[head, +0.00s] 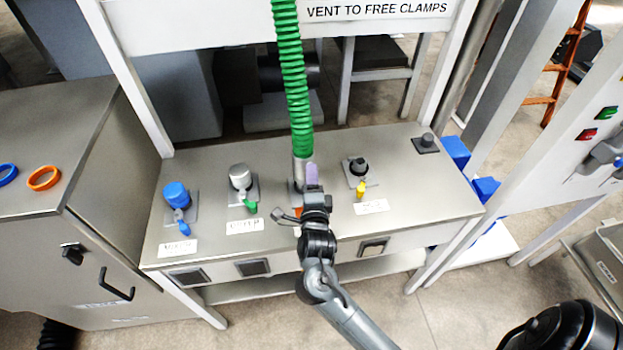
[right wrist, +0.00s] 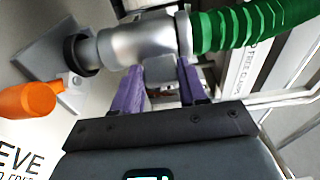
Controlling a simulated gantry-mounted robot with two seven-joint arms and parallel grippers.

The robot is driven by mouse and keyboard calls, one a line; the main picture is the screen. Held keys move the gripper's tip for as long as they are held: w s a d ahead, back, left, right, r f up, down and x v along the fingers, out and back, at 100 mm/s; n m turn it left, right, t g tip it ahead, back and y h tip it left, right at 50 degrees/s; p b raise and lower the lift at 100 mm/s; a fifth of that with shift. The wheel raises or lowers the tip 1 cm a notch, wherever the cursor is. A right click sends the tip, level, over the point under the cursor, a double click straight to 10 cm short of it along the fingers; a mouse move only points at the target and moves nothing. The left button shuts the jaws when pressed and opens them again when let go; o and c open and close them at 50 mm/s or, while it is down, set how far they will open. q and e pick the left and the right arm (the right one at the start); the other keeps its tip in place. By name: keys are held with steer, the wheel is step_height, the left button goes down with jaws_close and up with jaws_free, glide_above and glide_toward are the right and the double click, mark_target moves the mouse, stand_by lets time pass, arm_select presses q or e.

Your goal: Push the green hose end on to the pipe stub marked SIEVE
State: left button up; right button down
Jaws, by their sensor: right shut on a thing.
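The green hose (head: 292,80) hangs down at the centre of the head view and ends in a metal hose end (head: 302,168). My right gripper (head: 312,175) is shut on that hose end, its purple fingers on the near side. In the right wrist view the metal hose end (right wrist: 140,44) lines up with the SIEVE stub, which shows a black ring (right wrist: 78,54) on a grey base plate (right wrist: 38,50). The two meet or nearly meet; I cannot tell how far on it is. Part of the SIEVE label (right wrist: 20,160) shows. My left gripper is out of view.
An orange valve handle (right wrist: 28,99) sits beside the SIEVE stub. Along the bench (head: 330,140) stand a blue-capped stub (head: 176,193), a grey-capped stub (head: 240,176) and a black-topped stub (head: 358,166) with a yellow handle. Two rings lie on the left cabinet.

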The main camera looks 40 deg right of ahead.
steer(key=shift+f, duration=0.15)
steer(key=shift+f+b, duration=0.35)
steer(key=shift+b, duration=0.15)
steer(key=shift+f, duration=0.15)
stand_by(0.4)
steer(key=shift+f, duration=0.15)
steer(key=shift+f+b, duration=0.35)
steer(key=shift+b, duration=0.1)
steer(key=shift+f, duration=0.15)
steer(key=shift+f+b, duration=0.25)
steer(key=shift+b, duration=0.05)
stand_by(0.4)
